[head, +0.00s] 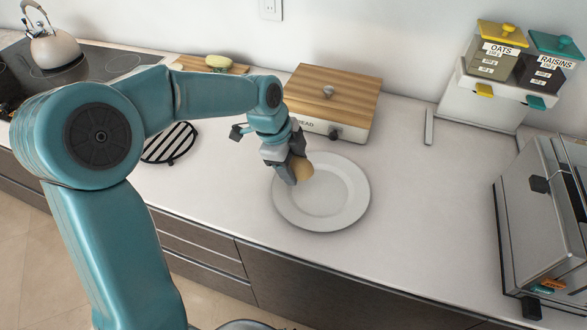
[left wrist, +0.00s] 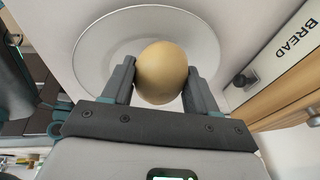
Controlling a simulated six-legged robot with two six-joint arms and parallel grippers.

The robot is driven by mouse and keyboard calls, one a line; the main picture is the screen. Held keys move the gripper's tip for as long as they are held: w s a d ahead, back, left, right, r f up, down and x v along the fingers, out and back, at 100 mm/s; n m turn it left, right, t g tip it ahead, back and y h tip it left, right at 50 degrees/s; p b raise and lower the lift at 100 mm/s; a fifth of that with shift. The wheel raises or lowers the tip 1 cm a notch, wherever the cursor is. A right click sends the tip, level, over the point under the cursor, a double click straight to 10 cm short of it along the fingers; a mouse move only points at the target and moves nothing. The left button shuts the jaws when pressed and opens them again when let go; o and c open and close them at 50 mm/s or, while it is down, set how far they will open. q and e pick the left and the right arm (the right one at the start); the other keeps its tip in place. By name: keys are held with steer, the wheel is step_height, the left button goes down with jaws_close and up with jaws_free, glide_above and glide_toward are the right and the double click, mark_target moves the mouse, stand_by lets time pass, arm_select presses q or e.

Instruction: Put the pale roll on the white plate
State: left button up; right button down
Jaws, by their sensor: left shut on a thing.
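The pale roll (left wrist: 161,72) is a smooth, tan, rounded thing held between the two fingers of my left gripper (left wrist: 161,82). In the head view my left gripper (head: 292,170) is shut on the roll (head: 304,171), above the left part of the white plate (head: 356,203). The plate lies on the counter, and its rim also shows behind the roll in the left wrist view (left wrist: 88,55). I cannot tell whether the roll touches the plate. My right gripper is not in view.
A bread box (head: 350,95) with a wooden lid stands behind the plate. A striped trivet (head: 170,145), a cutting board (head: 195,64) and a stove with a kettle (head: 52,46) are at the left. Oats and raisins dispensers (head: 490,95) and a metal appliance (head: 540,220) stand at the right.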

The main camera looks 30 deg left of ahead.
arm_select(q)
steer(key=shift+a+x, duration=0.2)
steer(key=shift+x, duration=0.8)
steer(key=shift+s, duration=0.15)
steer(key=shift+f+b, duration=0.6)
steer(key=shift+d, duration=0.1)
steer(key=o, duration=0.7)
steer(key=shift+s, duration=0.1)
steer(key=o, duration=0.4)
steer(key=shift+f, duration=0.15)
